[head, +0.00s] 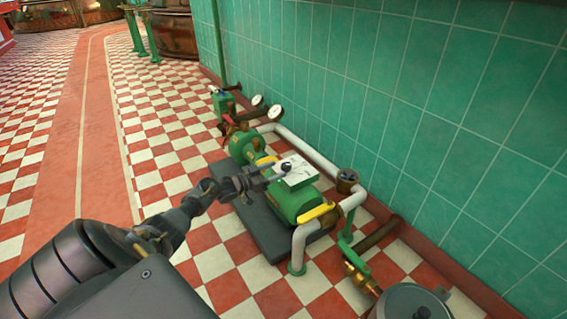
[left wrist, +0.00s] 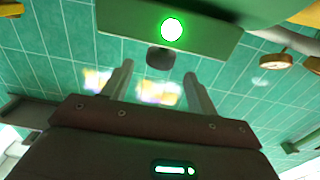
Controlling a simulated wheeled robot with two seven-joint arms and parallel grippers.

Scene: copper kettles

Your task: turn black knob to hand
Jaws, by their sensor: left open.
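The black knob (left wrist: 160,58) shows in the left wrist view on the underside edge of a green box face, below a bright green lit lamp (left wrist: 172,29). It lies between and just beyond the two fingertips of my left gripper (left wrist: 158,75), which is open, with a gap on both sides. In the head view, my left gripper (head: 262,180) reaches in from the left to the pale-topped control box (head: 298,172) on the green pump motor (head: 297,204). A small dark round part (head: 286,167) shows there at the fingertips. Contact cannot be told. My right gripper is not in view.
White pipes (head: 300,245) and a brass-coloured valve (head: 347,181) stand right of the pump. Two gauges (head: 274,112) are behind it. A green tiled wall (head: 400,100) closes the right side. A grey round lid (head: 405,300) is at bottom right. The checkered floor at left is clear.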

